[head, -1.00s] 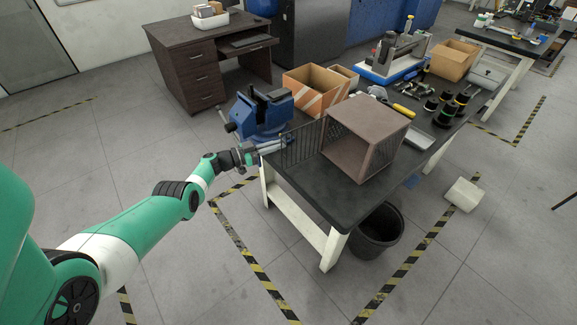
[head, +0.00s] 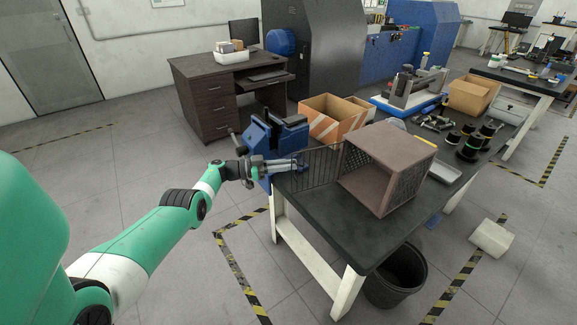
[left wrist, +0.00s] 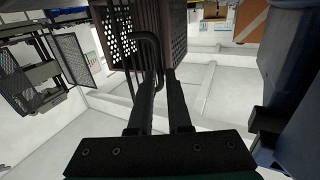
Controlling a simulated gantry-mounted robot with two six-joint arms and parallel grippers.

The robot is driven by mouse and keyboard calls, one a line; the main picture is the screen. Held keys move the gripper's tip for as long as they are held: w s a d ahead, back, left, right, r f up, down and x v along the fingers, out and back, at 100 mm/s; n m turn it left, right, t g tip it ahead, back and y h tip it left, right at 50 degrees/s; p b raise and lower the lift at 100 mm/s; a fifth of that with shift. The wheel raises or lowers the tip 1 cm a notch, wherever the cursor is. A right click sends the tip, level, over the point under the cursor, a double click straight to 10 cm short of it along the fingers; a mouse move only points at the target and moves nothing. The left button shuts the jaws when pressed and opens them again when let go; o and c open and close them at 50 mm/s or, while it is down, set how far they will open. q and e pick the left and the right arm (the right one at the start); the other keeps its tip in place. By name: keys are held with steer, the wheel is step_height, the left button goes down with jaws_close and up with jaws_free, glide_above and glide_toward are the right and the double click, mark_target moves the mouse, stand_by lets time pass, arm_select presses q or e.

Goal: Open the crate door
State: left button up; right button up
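The brown crate (head: 408,150) stands on the dark bench, its open front facing left and toward me. Its wire door (head: 321,168) is swung out to the left of the crate, with its free edge near the bench's left end. My left gripper (head: 296,165) is at that free edge. In the left wrist view, a dark bent handle (left wrist: 150,42) reaches down between the two fingertips (left wrist: 162,80), which look closed on it; the contact itself is partly hidden. Perforated crate wall (left wrist: 179,25) shows behind. My right gripper is not in view.
A blue vise (head: 272,138) stands close beside my left gripper; its blue body also shows at right in the left wrist view (left wrist: 295,85). An open cardboard box (head: 330,117) is behind the crate. A black bin (head: 397,278) stands on the floor under the bench (head: 330,215).

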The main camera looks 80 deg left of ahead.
arm_select(q)
steer(key=shift+s, duration=0.1)
steer(key=s+a+p, duration=0.1)
steer(key=s+p, duration=0.1)
steer(key=s, duration=0.9)
steer(key=shift+s+a, duration=0.15)
steer(key=shift+s, duration=0.05)
